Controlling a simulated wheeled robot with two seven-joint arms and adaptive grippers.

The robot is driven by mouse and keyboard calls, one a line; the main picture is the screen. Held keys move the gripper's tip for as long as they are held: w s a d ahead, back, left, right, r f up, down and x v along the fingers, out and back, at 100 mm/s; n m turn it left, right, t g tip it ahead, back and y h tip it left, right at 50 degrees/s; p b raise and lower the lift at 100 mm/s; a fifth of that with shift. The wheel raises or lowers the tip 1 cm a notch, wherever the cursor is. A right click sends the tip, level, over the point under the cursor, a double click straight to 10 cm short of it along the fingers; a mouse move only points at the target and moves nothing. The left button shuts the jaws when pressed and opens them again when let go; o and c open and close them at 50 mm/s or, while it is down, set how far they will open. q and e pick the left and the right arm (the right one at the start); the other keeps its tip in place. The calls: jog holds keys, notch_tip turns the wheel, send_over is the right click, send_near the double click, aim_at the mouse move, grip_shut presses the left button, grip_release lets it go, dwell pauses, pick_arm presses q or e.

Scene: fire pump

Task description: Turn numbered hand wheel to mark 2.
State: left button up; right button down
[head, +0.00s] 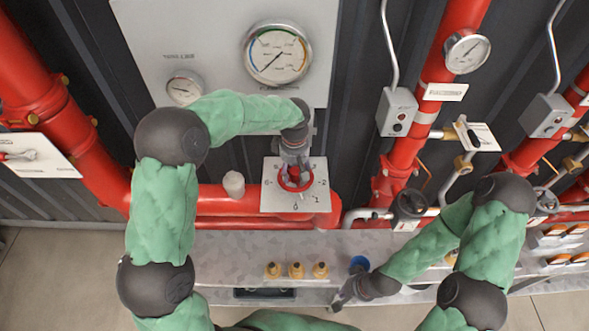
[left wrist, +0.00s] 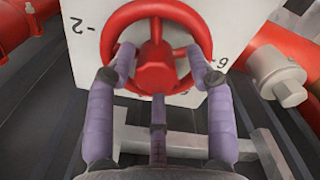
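The red hand wheel (head: 305,182) sits on a white square plate (head: 272,205) marked with numbers; 0, 1 and 2 can be read along its near and right sides. In the left wrist view the wheel (left wrist: 153,67) fills the upper middle, with a 2 at its left and a 6 at its right. In the head view my left gripper (head: 294,168) hides part of the wheel. My right gripper (head: 338,302) hangs low, away from the wheel; its fingers are unclear.
A red pipe (head: 215,197) runs behind the plate, with a pale cap (head: 234,184) to its left. Several brass fittings (head: 296,270) and a blue cup (head: 360,263) are on the grey bench (head: 225,250). A panel with a large gauge (head: 277,53) stands behind.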

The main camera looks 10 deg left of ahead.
pick_arm(q)
jog(key=m+p, duration=0.1)
jog(key=m, duration=0.3)
jog(key=shift+r, duration=0.1)
jog(key=m+p, duration=0.1)
jog(key=m, duration=0.2)
jog(key=shift+w+m, duration=0.15)
jog(key=shift+m, duration=0.25)
jog(key=shift+c, duration=0.2)
grip_shut()
jog(key=n+b, duration=0.1)
jog(key=n, duration=0.1)
jog(key=shift+f+n, duration=0.2)
jog(key=shift+n, duration=0.2)
jog(key=n+b, duration=0.2)
jog(key=n, duration=0.2)
jog(key=shift+r+n, duration=0.15)
jog(key=shift+n, duration=0.55)
